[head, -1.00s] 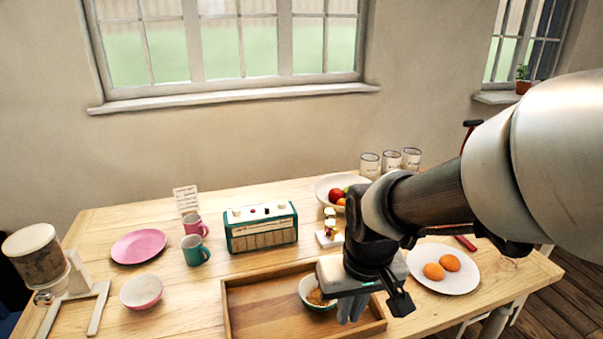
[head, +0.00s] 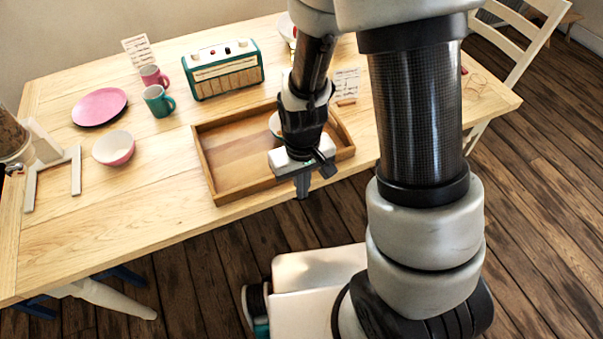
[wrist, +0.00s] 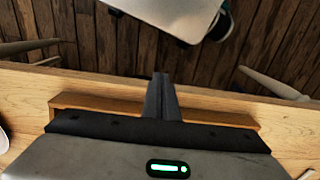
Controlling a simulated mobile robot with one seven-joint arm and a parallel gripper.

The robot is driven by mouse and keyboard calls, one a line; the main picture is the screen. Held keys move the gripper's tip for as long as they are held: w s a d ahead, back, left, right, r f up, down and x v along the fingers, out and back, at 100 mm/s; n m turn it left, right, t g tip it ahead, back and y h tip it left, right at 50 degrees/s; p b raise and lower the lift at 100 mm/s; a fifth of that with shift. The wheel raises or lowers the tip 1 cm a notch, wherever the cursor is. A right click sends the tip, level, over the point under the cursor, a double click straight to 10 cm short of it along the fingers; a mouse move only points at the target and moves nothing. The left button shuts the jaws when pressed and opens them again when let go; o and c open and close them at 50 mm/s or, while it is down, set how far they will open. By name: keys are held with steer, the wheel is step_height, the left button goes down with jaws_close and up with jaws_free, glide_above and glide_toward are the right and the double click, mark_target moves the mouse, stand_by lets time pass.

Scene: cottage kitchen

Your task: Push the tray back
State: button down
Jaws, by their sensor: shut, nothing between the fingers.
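The wooden tray (head: 232,160) lies on the table near its front edge, with a low rim all round. A small bowl (head: 274,125) is in its right part, mostly hidden behind my arm. My gripper (head: 302,192) is shut and empty, fingers pointing down at the tray's near side, right of its middle. In the wrist view the shut fingers (wrist: 162,85) stick out past the tray's near rim (wrist: 95,103) toward the table edge. I cannot tell whether they touch the rim.
Behind the tray stand a teal radio (head: 223,70), a teal mug (head: 158,101) and a pink mug (head: 152,76). A pink plate (head: 100,107) and a pink bowl (head: 113,148) are to the left. A card (head: 346,84) stands behind the tray's right end.

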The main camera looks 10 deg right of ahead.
steer(key=shift+w+a+r, duration=0.1)
steer(key=shift+w+a, duration=0.2)
steer(key=shift+w, duration=0.7)
steer(key=shift+w+a, duration=0.25)
steer(key=shift+w, duration=0.7)
steer(key=w, duration=0.2)
steer(key=w+a, duration=0.1)
steer(key=w, duration=0.2)
steer(key=w+a, duration=0.1)
steer(key=w, duration=0.2)
steer(key=shift+a, duration=0.1)
steer(key=shift+r, duration=0.1)
steer(key=shift+s, duration=0.15)
